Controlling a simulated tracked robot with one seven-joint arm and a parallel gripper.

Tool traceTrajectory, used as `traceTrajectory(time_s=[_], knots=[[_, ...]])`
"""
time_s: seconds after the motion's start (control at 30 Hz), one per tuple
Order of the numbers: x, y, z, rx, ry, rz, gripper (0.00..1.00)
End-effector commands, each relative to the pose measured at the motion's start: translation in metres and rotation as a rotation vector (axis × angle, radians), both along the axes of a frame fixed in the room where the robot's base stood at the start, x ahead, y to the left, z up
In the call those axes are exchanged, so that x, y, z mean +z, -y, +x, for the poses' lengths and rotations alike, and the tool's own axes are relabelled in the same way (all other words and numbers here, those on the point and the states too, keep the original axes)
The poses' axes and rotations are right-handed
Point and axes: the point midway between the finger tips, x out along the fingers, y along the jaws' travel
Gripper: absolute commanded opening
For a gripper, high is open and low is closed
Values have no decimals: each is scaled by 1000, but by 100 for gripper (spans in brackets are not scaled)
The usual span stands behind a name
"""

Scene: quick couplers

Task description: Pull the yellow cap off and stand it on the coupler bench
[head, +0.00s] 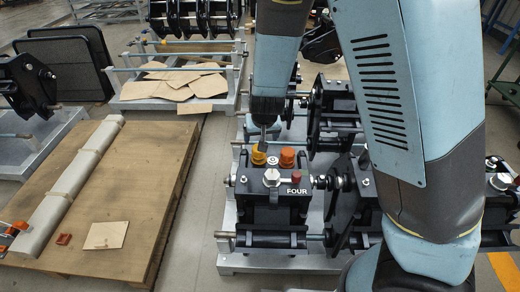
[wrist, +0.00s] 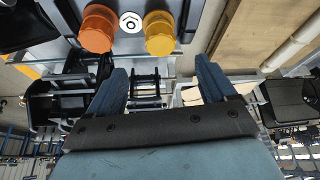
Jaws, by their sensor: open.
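The yellow cap (head: 258,156) sits upright on top of the black coupler block marked FOUR (head: 272,207), at its left rear. It also shows in the wrist view (wrist: 160,35), near the top. My gripper (head: 262,143) points down just above and behind the cap in the head view. In the wrist view my gripper (wrist: 160,64) has its two blue fingers wide apart with nothing between them; the cap lies beyond the fingertips. I cannot tell whether a finger touches it. The block stands on a light grey metal frame (head: 228,262), which may be the coupler bench.
An orange cap (head: 287,158) stands close to the right of the yellow one in the head view. A silver hex fitting (head: 271,178) and a small red knob (head: 296,178) are in front. More black couplers stand behind and right. A wooden pallet (head: 120,195) lies left.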

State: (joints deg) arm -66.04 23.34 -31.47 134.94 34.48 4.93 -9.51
Motion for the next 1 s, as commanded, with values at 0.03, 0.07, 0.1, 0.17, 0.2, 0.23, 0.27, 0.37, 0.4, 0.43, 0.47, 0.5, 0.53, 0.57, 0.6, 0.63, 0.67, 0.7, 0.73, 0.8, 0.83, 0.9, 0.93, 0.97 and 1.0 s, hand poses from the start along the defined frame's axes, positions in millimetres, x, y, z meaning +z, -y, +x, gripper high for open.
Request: traceTrajectory(time_s=[0.03,0.07,0.1,0.17,0.2,0.23,0.27,0.37,0.4,0.43,0.47,0.5,0.53,0.57,0.6,0.63,0.67,0.7,0.73,0.8,0.83,0.9,0.93,0.97,1.0], knots=[[-4,0,1,-1,-2,-1,84],[-6,0,2,-2,-2,-1,84],[-8,0,3,-2,-2,-1,84],[-12,0,5,-4,-1,-1,84],[-14,-1,6,-2,-1,0,84],[-16,-1,7,-3,-1,-1,84],[-18,-1,8,-3,-2,-2,84],[-24,-2,10,-2,-1,0,84],[-27,-2,11,-1,-1,0,84],[-29,-2,12,-2,-1,0,84],[-32,-3,13,-1,-2,-1,84],[-35,-3,14,-1,-2,-1,84],[-37,-3,15,-2,-2,-2,84],[-40,-4,16,-1,-1,-1,84],[-42,-4,17,-1,-1,-1,84],[-45,-4,18,-2,-1,0,84],[-47,-5,19,-2,-2,-1,84],[-51,-5,20,-2,-2,-1,84],[-53,-5,21,-3,-2,1,84],[-60,-6,24,-1,-2,-1,84],[-63,-6,25,-1,-3,-1,84],[-70,-7,28,-1,-2,-1,84],[-73,-7,29,-1,-2,0,84],[-75,-8,30,-1,-2,0,84],[-79,-8,31,-1,-3,0,84]])
